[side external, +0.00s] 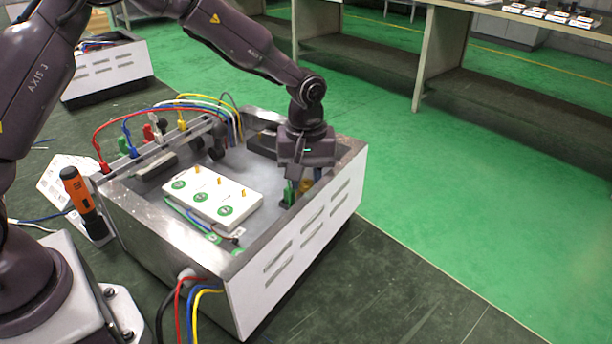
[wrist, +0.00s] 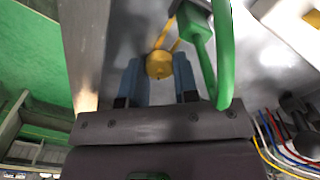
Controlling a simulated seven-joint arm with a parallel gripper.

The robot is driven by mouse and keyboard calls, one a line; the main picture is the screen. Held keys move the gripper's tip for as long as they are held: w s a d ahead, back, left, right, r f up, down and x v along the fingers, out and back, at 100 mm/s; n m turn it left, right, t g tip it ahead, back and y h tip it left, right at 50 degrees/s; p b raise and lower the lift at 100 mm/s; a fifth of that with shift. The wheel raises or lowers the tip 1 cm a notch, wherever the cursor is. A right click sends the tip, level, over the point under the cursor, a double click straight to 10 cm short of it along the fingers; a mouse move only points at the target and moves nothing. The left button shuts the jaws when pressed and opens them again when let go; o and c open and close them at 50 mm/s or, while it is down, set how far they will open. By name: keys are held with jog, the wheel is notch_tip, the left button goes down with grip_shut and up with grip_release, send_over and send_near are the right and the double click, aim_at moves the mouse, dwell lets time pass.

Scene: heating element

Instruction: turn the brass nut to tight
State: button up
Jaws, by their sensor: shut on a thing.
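The brass nut (wrist: 158,66) is a round yellow piece in the upper middle of the wrist view, between the blue fingers of my gripper (wrist: 158,74). My gripper is shut on the nut. In the side view my gripper (side external: 298,178) points down inside the right end of the metal box, and a bit of the yellow nut (side external: 306,185) shows beside the fingers. A green connector with a green cable (wrist: 203,50) stands close to the right finger in the wrist view. The nut's underside and thread are hidden, so its seating cannot be told.
The open metal box (side external: 300,240) has high walls around my gripper. A white block with green labels and small brass posts (side external: 213,196) sits left of it. Coloured cables (side external: 185,102) arch over the far side. An orange-handled tool (side external: 77,188) stands outside, at left.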

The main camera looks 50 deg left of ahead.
jog(key=m, duration=1.2)
jog(key=shift+m, duration=2.1)
jog(key=o, duration=0.9)
